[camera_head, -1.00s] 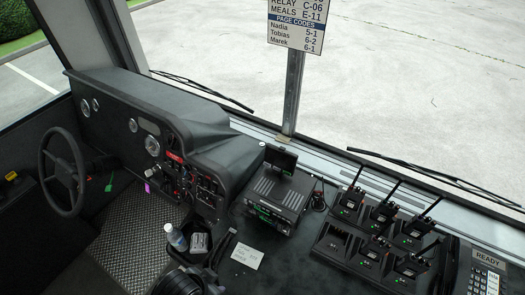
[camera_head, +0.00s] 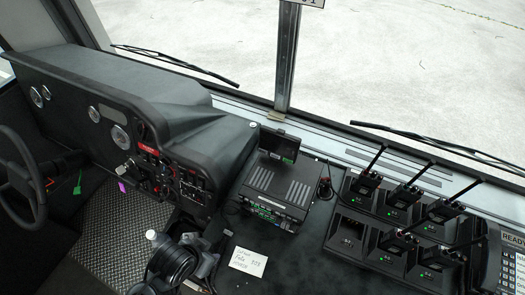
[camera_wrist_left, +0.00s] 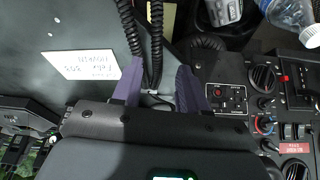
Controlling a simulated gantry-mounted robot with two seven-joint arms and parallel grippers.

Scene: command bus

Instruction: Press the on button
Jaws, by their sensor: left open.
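My left gripper (camera_wrist_left: 158,95) shows in the left wrist view with two purple fingers, open and apart. Black coiled cords (camera_wrist_left: 155,35) pass between or beyond the fingers; I cannot tell if they touch. Beside the right finger is a small panel (camera_wrist_left: 228,98) with a red-marked control. Past it is the dashboard (camera_head: 160,165) with knobs, dark rocker switches (camera_wrist_left: 297,131) and a red label (camera_wrist_left: 293,148). The radio unit (camera_head: 276,193) has small green-lit controls on its front. No legible label shows which control is the on button. My right gripper is not in view.
A note (camera_head: 248,262) lies on the dark console. Several handheld radios stand in a charger (camera_head: 350,235) at the right, near a keypad (camera_head: 512,268). A bottle (camera_wrist_left: 290,18) and a grey can-like object (camera_wrist_left: 224,10) are near the fingers. The steering wheel (camera_head: 36,190) is at the left.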

